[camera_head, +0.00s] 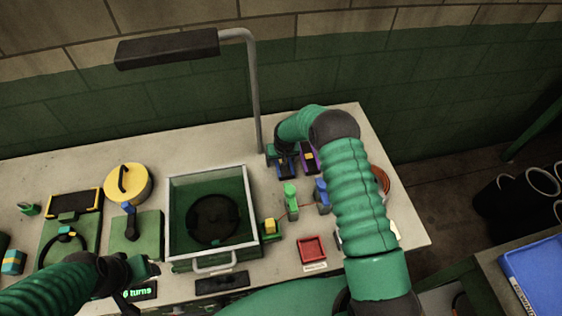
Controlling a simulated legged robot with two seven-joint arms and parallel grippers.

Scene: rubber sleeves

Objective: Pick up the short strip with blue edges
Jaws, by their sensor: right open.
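The short strip with blue edges (287,170) lies at the back right of the table, dark with a small yellowish patch. A similar strip with purple edges (310,158) lies just to its right. My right gripper (283,154) points down at the far end of the blue-edged strip and is open. It hides that end, and I cannot tell whether it touches the strip. My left gripper (145,268) is low at the front left, away from the strips; its jaws are too small and dark to read.
A green-walled bin (168,215) with a round dark thing inside stands mid-table. A lamp post (255,95) rises behind. Green and blue fixtures (291,200) and a red tray (312,250) stand nearer. A yellow round container (128,184) is at the left.

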